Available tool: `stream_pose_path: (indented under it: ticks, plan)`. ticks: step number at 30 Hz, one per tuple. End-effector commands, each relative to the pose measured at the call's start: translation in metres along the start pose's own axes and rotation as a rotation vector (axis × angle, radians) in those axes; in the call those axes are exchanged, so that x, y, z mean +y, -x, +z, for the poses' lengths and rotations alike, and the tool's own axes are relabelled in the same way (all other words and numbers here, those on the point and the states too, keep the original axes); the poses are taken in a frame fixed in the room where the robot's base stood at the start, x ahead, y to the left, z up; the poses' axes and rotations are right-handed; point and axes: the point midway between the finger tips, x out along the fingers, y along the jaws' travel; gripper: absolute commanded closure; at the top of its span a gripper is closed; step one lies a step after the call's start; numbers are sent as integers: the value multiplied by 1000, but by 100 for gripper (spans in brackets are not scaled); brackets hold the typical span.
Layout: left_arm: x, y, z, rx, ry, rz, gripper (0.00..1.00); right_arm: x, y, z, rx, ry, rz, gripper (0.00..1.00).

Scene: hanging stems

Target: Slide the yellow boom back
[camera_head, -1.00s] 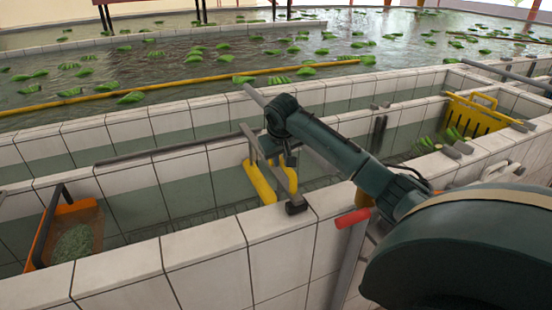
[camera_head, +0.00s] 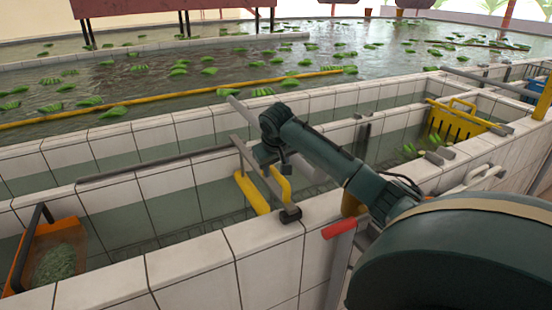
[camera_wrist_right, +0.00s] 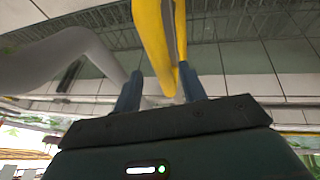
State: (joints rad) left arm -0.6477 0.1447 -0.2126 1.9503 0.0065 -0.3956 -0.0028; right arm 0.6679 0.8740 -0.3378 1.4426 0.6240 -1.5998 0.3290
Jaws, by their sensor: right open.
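A long yellow boom (camera_head: 170,105) lies across the water of the back pool, running from the left edge toward the middle right. A pair of yellow bars on a grey frame (camera_head: 252,192) stands in the near tiled channel. My right gripper (camera_head: 270,158) hangs over that frame, pointing down; its fingertips are hidden in the head view. In the right wrist view its two fingers (camera_wrist_right: 161,90) are apart, and yellow bars (camera_wrist_right: 160,45) show in the gap between them. I cannot tell if they touch. My left gripper is not in view.
Tiled channel walls (camera_head: 190,265) run across the front. An orange scoop (camera_head: 45,255) with green bits stands at the left. A yellow slatted crate (camera_head: 455,122) and green bunches stand at the right. A red-handled lever (camera_head: 338,229) is near my arm. Green bunches float in the pool.

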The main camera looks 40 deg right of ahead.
Motion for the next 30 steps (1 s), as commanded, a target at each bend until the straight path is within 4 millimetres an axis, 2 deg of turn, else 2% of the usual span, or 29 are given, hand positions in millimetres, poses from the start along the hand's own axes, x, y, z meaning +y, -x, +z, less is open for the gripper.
stream_pose_path:
  ticks: [5,12,18,23,30]
  plan:
    - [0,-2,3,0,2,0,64,0,27,-1,6,0,0,59]
    - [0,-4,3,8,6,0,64,1,82,-1,7,-1,0,59]
    - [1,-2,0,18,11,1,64,1,115,-1,5,-3,1,59]
    - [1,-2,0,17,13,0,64,1,127,0,2,-2,1,59]
    - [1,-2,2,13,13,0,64,1,129,0,1,-2,2,59]
